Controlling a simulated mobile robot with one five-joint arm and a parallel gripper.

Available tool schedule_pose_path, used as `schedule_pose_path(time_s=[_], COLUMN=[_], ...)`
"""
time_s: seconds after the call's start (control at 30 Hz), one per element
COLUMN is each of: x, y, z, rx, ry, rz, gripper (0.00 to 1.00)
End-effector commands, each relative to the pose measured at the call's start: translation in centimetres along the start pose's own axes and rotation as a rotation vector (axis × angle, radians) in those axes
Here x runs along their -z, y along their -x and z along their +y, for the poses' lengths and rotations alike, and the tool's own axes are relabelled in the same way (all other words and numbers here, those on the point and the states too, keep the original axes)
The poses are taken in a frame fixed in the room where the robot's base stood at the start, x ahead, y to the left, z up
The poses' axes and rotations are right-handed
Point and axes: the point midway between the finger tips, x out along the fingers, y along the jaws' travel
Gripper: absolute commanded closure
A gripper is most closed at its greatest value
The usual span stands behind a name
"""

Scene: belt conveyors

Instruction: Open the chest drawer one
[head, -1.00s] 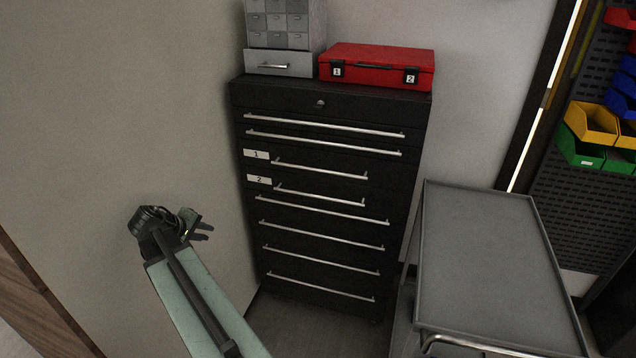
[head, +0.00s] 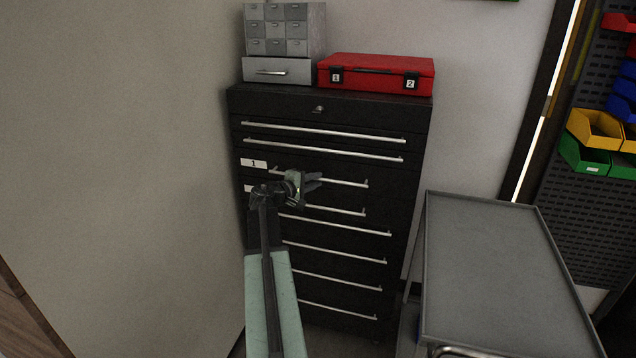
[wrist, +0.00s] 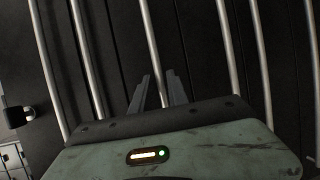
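The black chest (head: 330,123) stands against the wall, its drawers shut. Drawer one (head: 254,163) is the third front from the top drawer handles, with a white label "1" and a short silver handle (head: 345,182). My gripper (head: 314,181) is in front of this handle and covers its left-middle part. In the wrist view my gripper (wrist: 158,78) is open, its two dark fingers apart and empty. A silver bar (wrist: 151,35), which looks like drawer one's handle, lines up between the fingers. I cannot tell how far off it is. Drawer two's label is mostly hidden by my arm.
A red case (head: 375,72) and a grey small-parts cabinet (head: 284,45) stand on the chest. A grey cart (head: 490,270) stands close at the right. A wall is close on the left. Yellow bins (head: 594,128) and green bins (head: 583,155) hang at the far right.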

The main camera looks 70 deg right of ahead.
Motion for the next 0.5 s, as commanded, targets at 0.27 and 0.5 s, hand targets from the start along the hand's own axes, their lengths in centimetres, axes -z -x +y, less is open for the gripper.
schedule_pose_path(time_s=[0.27, 0.5], x=[0.1, 0.1], y=[-2.2, -2.2], z=[0.0, 0.0], rx=[0.0, 0.0], ry=[0.001, 0.0], rz=[0.001, 0.002], gripper=[0.8, 1.0])
